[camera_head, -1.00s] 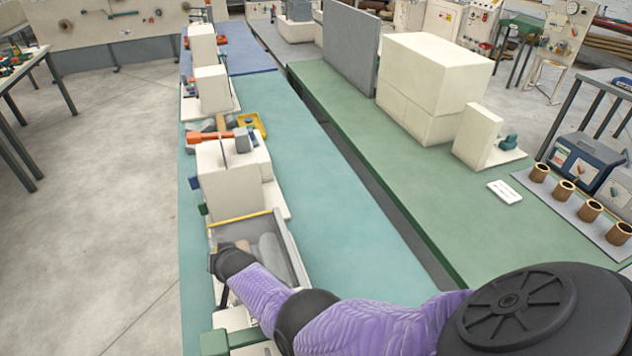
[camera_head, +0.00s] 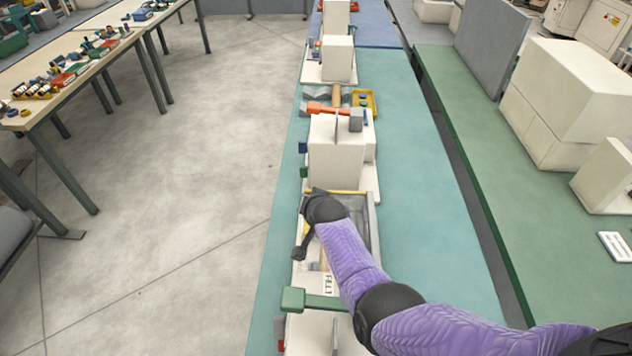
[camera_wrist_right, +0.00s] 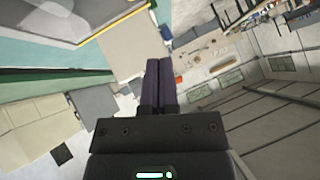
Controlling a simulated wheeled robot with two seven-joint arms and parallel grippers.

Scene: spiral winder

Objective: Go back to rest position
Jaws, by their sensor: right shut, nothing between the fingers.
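My right arm, with purple links, comes in from the lower right in the head view. Its black wrist is over the near machine on the teal bench (camera_head: 425,240). My right gripper (camera_head: 300,248) hangs from the wrist at the machine's left side, small and partly hidden there. In the right wrist view the dark fingers of this gripper (camera_wrist_right: 158,78) lie together, shut, with nothing seen between them. My left gripper is in neither view.
Under my right arm is an open grey box (camera_head: 372,215) on the machine, with a green handle (camera_head: 310,300) nearer. White blocks (camera_head: 338,150) stand farther along the bench. A table with small parts (camera_head: 70,75) is at far left. Floor between is clear.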

